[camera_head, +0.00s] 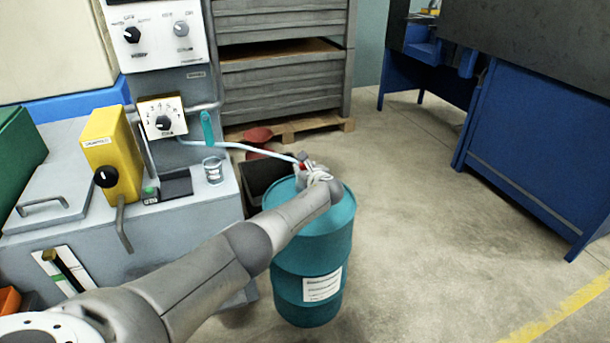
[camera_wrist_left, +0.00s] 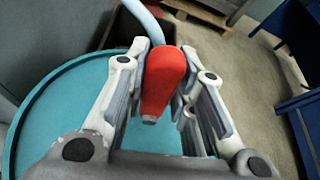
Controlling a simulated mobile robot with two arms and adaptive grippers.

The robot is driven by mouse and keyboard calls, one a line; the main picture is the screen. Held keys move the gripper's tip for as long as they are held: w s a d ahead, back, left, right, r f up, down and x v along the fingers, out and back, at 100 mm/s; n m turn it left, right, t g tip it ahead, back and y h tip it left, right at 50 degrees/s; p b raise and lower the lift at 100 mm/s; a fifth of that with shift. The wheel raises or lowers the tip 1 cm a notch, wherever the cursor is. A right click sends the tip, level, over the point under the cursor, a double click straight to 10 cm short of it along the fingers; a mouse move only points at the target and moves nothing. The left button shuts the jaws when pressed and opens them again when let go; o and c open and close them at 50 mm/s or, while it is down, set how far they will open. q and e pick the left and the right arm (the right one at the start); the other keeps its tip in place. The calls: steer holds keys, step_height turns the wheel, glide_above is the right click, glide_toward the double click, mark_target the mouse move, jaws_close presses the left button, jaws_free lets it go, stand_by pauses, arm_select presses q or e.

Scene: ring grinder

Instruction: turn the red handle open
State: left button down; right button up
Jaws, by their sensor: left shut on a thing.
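The red handle (camera_wrist_left: 162,80) sits between the two fingers of my left gripper (camera_wrist_left: 163,100) in the left wrist view, with the fingers closed on its sides. It is above the teal barrel's lid (camera_wrist_left: 50,115), near a pale blue hose (camera_wrist_left: 145,18). In the head view my left gripper (camera_head: 312,172) is over the top of the teal barrel (camera_head: 318,245), and only a small red bit of the handle (camera_head: 302,166) shows there. My arm and gripper hide the rest of it. My right gripper is not in view.
A grey machine (camera_head: 190,222) with a yellow box (camera_head: 112,150) and dials stands at the left, beside the barrel. A dark bin (camera_head: 258,172) is behind the barrel. A blue bench (camera_head: 540,150) stands at the right, with open floor (camera_head: 430,220) between.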

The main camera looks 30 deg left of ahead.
arm_select(q)
steer(key=shift+w+d, duration=0.1)
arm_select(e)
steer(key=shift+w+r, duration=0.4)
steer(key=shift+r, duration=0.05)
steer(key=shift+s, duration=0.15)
arm_select(q)
steer(key=c, duration=1.2)
jaws_free()
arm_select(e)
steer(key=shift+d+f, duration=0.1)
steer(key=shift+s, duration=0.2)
arm_select(q)
steer(key=v, duration=1.2)
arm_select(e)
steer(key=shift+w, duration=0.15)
